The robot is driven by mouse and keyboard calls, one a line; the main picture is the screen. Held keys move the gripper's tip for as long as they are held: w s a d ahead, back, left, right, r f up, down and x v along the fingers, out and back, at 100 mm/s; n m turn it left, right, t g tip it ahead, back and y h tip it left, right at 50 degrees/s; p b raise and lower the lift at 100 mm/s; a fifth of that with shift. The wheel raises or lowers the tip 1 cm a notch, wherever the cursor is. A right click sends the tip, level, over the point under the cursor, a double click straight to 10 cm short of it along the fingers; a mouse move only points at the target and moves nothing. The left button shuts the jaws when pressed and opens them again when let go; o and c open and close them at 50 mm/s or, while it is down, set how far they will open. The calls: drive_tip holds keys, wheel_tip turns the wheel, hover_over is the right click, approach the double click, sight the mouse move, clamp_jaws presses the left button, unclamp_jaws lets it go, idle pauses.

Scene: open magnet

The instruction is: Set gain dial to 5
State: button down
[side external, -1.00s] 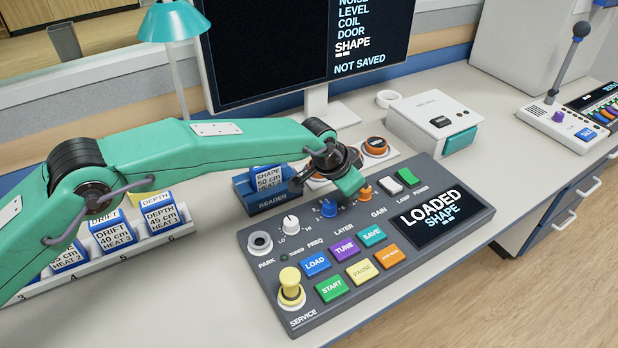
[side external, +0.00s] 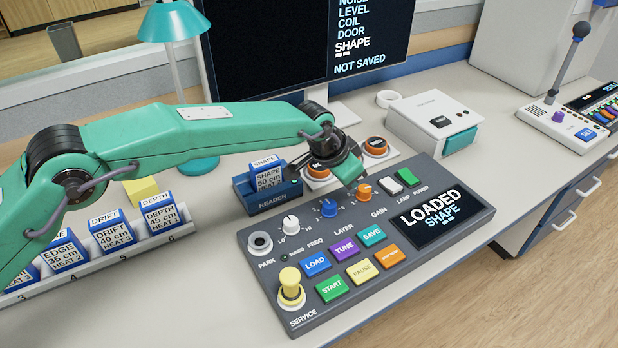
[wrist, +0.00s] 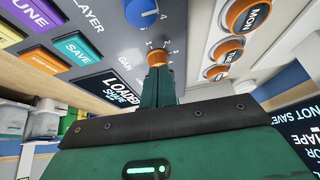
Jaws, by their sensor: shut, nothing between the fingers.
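The orange gain dial (side external: 364,193) sits on the grey console (side external: 412,262), right of the blue layer dial (side external: 329,208). In the wrist view the gain dial (wrist: 157,57) shows just past my fingertips, with small scale numbers beside it. Its pointer reading cannot be made out. My gripper (side external: 357,178) is shut with nothing in it. Its tips are right at the gain dial, and whether they touch it cannot be told. In the wrist view my gripper (wrist: 157,70) covers the dial's near side. The console screen (side external: 438,217) reads LOADED SHAPE.
The card reader (side external: 267,198) holds a SHAPE cartridge behind the console. Orange round buttons (side external: 375,146) stand behind the gain dial. White and green switches (side external: 408,176) are to its right. Coloured buttons (side external: 345,247) lie in front.

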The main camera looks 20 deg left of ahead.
wheel_tip(320, 180, up, 3)
drive_tip(key=shift+f, duration=0.2)
drive_tip(key=shift+a+r, duration=0.1)
drive_tip(key=s+a+r+n+g+y, duration=0.1)
drive_tip(key=s+a+r, duration=0.3)
drive_tip(key=a, duration=0.4)
drive_tip(key=s+a+r+n+y, duration=0.1)
drive_tip(key=s+a+r+n, duration=0.2)
drive_tip(key=a, duration=0.6)
drive_tip(key=s+a+r+g, duration=0.1)
drive_tip(key=s+a+r, duration=0.35)
drive_tip(key=a, duration=0.35)
drive_tip(key=s+a+r+n+t, duration=0.1)
drive_tip(key=s+a+n, duration=0.1)
drive_tip(key=s+a, duration=0.7)
drive_tip(key=s+a+n+t+y, duration=0.1)
drive_tip(key=s+a+n+t, duration=0.1)
drive_tip(key=s+a, duration=0.8)
drive_tip(key=s, duration=0.5)
drive_tip(key=shift+a+r+n, duration=0.3)
drive_tip(key=shift+r+n, duration=0.1)
